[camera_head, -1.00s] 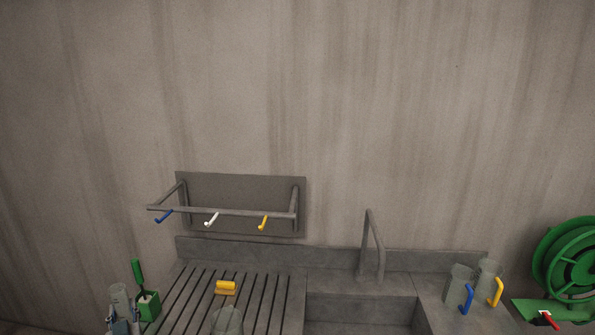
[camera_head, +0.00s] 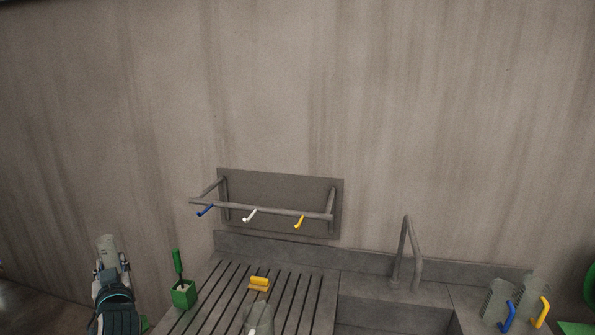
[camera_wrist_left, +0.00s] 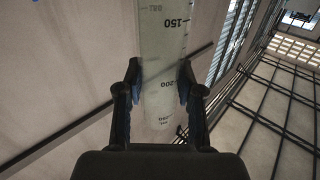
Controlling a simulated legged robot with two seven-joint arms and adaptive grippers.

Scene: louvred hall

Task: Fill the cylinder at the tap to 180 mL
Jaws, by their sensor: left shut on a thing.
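The clear measuring cylinder (camera_head: 106,244) stands at the far left of the head view, held by my left gripper (camera_head: 111,274). In the left wrist view the cylinder (camera_wrist_left: 163,32) shows printed marks, with 150 and 200 legible, between the two fingers of the gripper (camera_wrist_left: 161,78). The fingers are shut on it; no water line is discernible. The grey tap (camera_head: 408,247) rises behind the sink basin (camera_head: 385,316), well to the right of the gripper. My right gripper is not in view.
A ribbed drainboard (camera_head: 221,293) lies left of the sink, with a green brush holder (camera_head: 183,295), a yellow-handled item (camera_head: 259,284) and a pale vessel (camera_head: 259,319). A hook rack (camera_head: 279,203) hangs above. Two jugs (camera_head: 500,301) (camera_head: 534,293) stand right of the sink.

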